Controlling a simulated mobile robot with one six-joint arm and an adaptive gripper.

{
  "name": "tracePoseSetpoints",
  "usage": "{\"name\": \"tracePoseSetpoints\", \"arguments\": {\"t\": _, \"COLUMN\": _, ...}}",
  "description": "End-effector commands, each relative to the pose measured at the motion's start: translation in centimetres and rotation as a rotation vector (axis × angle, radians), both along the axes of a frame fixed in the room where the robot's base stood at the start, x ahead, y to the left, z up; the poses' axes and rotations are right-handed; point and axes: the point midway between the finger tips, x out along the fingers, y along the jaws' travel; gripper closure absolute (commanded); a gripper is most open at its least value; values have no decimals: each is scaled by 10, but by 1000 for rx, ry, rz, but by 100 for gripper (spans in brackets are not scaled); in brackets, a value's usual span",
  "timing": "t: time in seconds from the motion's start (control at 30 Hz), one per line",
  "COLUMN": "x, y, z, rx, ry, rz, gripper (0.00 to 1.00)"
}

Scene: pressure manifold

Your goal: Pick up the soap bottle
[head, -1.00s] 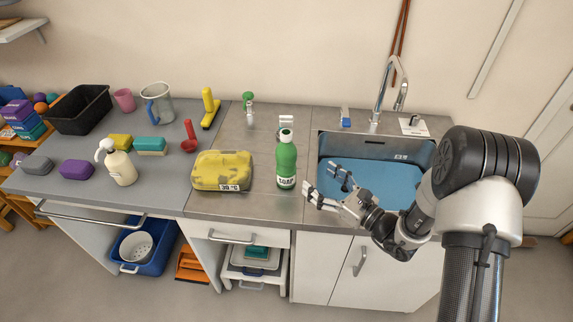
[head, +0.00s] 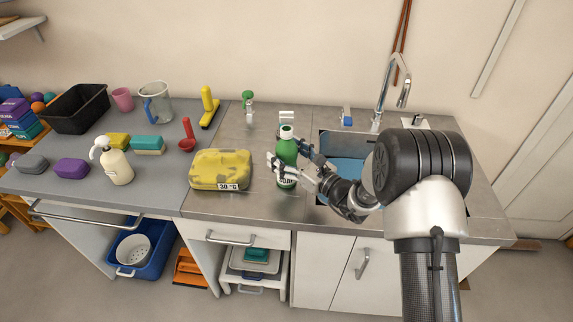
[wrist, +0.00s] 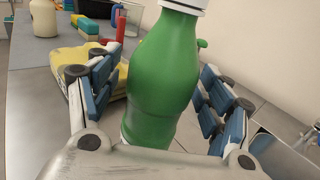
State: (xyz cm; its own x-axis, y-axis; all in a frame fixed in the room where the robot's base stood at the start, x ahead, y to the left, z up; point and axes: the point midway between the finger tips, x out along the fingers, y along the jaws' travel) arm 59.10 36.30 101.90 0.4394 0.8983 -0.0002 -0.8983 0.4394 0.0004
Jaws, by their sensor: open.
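The green soap bottle (head: 287,150) with a white cap stands upright on the metal counter, left of the sink. It fills the middle of the wrist view (wrist: 161,75). My gripper (head: 289,160) is open, with one finger on each side of the bottle. In the wrist view the blue-padded fingers (wrist: 160,100) flank the bottle, with gaps visible on both sides. The lower part of the bottle and its label are partly hidden by my gripper in the head view.
A yellow stained sponge-like block (head: 220,170) marked 30 °C lies just left of the bottle. A cream pump bottle (head: 117,166) stands farther left. The blue sink basin (head: 345,170) and faucet (head: 390,85) are to the right. Small items stand behind.

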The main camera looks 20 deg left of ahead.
Motion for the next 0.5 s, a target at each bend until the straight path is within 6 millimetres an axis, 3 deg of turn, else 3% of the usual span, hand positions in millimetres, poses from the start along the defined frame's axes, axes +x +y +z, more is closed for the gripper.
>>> {"name": "tracePoseSetpoints", "arguments": {"t": 0.2, "x": 1, "y": 1, "z": 0, "rx": 0, "ry": 0, "rz": -1, "gripper": 27}}
{"name": "tracePoseSetpoints", "arguments": {"t": 0.5, "x": 0, "y": 0, "z": 0, "rx": 0, "ry": 0, "rz": -1, "gripper": 47}}
